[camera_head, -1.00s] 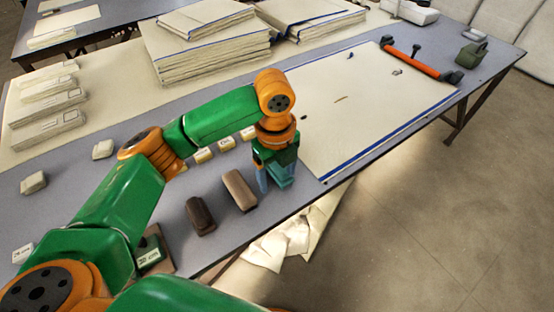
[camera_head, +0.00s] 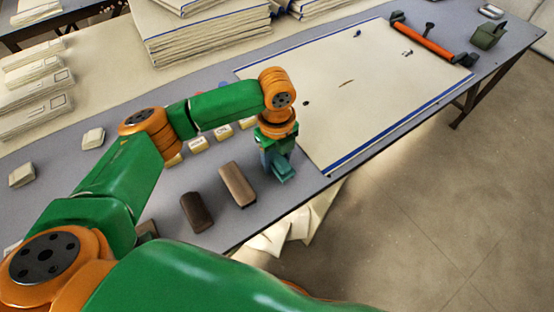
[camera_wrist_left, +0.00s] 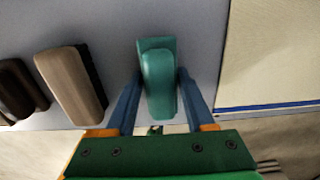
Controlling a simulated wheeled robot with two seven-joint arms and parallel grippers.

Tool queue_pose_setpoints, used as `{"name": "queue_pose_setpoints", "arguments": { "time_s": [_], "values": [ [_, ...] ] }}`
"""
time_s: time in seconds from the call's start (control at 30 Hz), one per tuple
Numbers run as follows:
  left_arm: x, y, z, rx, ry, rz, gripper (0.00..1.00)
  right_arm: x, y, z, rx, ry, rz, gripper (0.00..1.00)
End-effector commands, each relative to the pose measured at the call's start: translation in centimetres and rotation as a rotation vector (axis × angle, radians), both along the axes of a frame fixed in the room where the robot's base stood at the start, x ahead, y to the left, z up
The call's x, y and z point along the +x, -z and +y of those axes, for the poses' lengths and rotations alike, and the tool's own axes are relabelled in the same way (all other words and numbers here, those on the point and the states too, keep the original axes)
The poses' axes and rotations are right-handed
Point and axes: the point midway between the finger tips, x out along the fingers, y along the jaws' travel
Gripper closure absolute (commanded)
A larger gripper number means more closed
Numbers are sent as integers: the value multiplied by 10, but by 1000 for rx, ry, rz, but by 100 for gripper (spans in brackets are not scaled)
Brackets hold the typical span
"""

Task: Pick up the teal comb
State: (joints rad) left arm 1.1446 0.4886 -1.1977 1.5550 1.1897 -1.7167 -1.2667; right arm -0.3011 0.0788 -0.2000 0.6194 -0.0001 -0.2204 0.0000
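The teal comb (camera_head: 285,175) stands near the table's front edge, partly hidden by my left gripper (camera_head: 275,164) in the head view. In the left wrist view the comb (camera_wrist_left: 159,82) shows as a rounded teal block between the two blue fingers of the left gripper (camera_wrist_left: 159,85). One finger is on each side of it, with narrow gaps showing. The left gripper is open around the comb, pointing down. I cannot tell how far the fingertips are above the table. My right gripper is in neither view.
A tan block (camera_head: 237,184) and a dark brown block (camera_head: 196,212) lie left of the comb. A cream cloth with blue edges (camera_head: 370,90) covers the table to the right. An orange-handled tool (camera_head: 430,42) lies at its far edge. Folded cloth stacks (camera_head: 205,35) stand behind.

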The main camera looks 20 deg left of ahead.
Motion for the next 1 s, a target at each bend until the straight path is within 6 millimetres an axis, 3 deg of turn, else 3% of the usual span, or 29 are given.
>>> {"name": "queue_pose_setpoints", "arguments": {
  "time_s": [0.03, 0.17, 0.2, 0.47, 0.7, 0.87, 1.0],
  "values": [
    [0, 0, 0, 0, 0, 0, 63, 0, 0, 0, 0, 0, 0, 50],
    [0, 0, 0, 0, 0, 0, 98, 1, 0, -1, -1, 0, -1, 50],
    [0, 0, 0, 0, 0, 0, 100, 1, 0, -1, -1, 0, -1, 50],
    [0, -2, 0, -1, 0, -1, 100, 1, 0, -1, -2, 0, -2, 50],
    [2, -36, -4, -2, 0, -3, 100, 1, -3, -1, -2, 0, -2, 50],
    [9, -79, -40, -4, 4, -5, 100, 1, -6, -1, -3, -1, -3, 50],
    [18, -108, -84, -2, 2, 1, 100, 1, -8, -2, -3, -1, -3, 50]
  ]
}}
